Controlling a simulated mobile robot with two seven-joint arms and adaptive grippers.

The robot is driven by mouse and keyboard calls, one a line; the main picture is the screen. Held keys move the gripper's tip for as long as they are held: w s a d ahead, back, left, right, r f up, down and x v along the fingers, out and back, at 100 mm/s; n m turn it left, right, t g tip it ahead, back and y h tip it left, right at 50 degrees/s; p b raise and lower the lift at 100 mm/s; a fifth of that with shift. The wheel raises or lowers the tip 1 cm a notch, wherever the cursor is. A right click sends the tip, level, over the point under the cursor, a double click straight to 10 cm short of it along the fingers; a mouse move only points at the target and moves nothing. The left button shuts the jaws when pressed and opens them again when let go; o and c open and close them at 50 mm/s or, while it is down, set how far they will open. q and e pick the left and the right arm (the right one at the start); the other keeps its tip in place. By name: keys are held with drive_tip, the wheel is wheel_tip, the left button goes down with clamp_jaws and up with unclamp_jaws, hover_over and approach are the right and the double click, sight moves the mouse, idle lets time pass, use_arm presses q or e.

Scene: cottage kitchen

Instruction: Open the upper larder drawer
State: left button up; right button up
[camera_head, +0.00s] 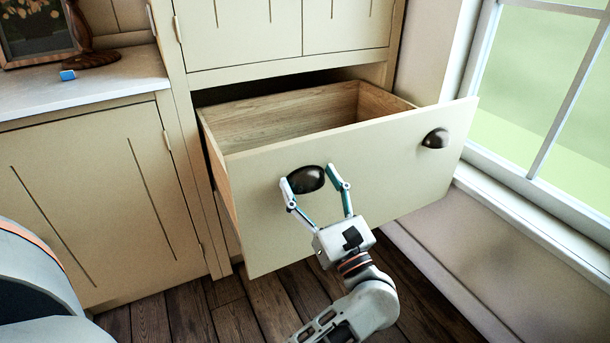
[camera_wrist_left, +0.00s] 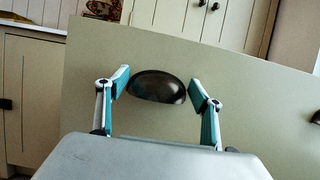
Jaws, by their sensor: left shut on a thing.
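The upper larder drawer (camera_head: 375,165) is pulled well out of the cream cabinet, and its bare wooden inside shows in the head view. Its front has two dark cup handles. My left gripper (camera_head: 316,180) is shut on the left cup handle (camera_head: 306,179), with one finger at each end of it. In the left wrist view the same handle (camera_wrist_left: 157,87) sits between the two fingertips (camera_wrist_left: 160,85). The right cup handle (camera_head: 435,138) is free. My right gripper is not in view.
A counter (camera_head: 90,88) with a small blue object (camera_head: 68,75) and a picture frame (camera_head: 38,30) stands at the left. A window (camera_head: 545,100) with a white sill (camera_head: 530,215) is close to the drawer's right end. Dark wooden floor (camera_head: 215,310) lies below.

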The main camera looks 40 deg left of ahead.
use_arm(q)
drive_tip(key=shift+s+d, duration=0.35)
drive_tip(key=shift+d, duration=0.5)
drive_tip(key=shift+s+d, duration=0.35)
drive_tip(key=shift+d, duration=0.45)
drive_tip(key=shift+s+d, duration=0.35)
drive_tip(key=shift+d, duration=0.5)
drive_tip(key=o, duration=1.4)
drive_tip(key=shift+o, duration=0.2)
drive_tip(key=shift+r, duration=0.1)
wheel_tip(320, 180, up, 10)
